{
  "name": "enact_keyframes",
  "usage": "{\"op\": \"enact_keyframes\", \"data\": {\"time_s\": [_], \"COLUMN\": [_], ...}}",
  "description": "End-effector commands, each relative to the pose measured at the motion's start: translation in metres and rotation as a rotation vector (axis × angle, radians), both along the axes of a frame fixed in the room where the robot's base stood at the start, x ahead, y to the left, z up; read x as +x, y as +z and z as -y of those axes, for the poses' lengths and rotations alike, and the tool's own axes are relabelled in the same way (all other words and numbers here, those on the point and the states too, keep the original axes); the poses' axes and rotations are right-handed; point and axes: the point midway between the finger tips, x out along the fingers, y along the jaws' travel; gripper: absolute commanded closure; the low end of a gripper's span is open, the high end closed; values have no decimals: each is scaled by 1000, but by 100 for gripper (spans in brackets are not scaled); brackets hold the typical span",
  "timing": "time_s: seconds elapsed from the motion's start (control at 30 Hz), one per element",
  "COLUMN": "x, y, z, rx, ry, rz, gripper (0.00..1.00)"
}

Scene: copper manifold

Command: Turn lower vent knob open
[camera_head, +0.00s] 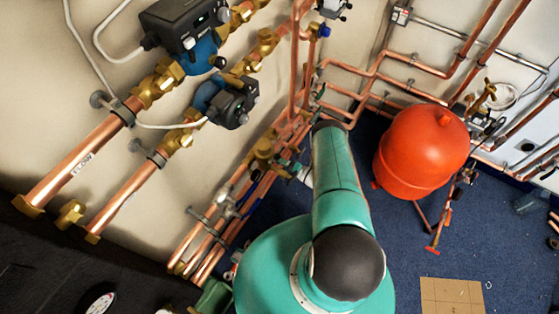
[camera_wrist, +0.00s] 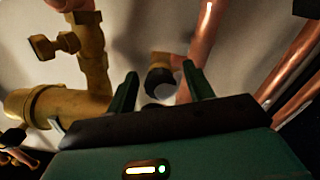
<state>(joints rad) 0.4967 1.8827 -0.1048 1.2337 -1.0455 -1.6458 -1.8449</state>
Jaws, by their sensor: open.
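In the wrist view my gripper (camera_wrist: 160,70) is open, with its two dark green fingers apart. Between them, in the picture, is a short brass fitting with a dark round cap or knob (camera_wrist: 159,80) near the wall. No finger clearly touches it. A second dark rounded shape sits just below it, partly hidden by my gripper's body. I cannot tell for sure which part is the lower vent knob. A brass T-shaped handle or fitting (camera_wrist: 53,45) stands out left of my fingers. In the head view my arm hides the gripper and the vent area.
Copper pipes (camera_wrist: 200,40) run close to the right finger. A thick brass pipe body (camera_wrist: 45,103) lies at the left. In the head view, a red tank (camera_head: 420,152) stands right of my arm, and pumps (camera_head: 185,30) and pipes line the left wall.

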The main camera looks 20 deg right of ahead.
Motion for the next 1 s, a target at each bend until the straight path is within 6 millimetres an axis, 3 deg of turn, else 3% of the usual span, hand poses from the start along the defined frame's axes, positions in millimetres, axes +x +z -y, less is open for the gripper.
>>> {"op": "enact_keyframes", "data": {"time_s": [0.27, 0.7, 1.0], "x": [-12, -88, -115], "y": [-1, -1, 0], "z": [8, 59, 76], "rx": [1, -1, 0], "ry": [-1, -1, -1], "rz": [-3, -3, 0], "gripper": [48, 48, 48]}}
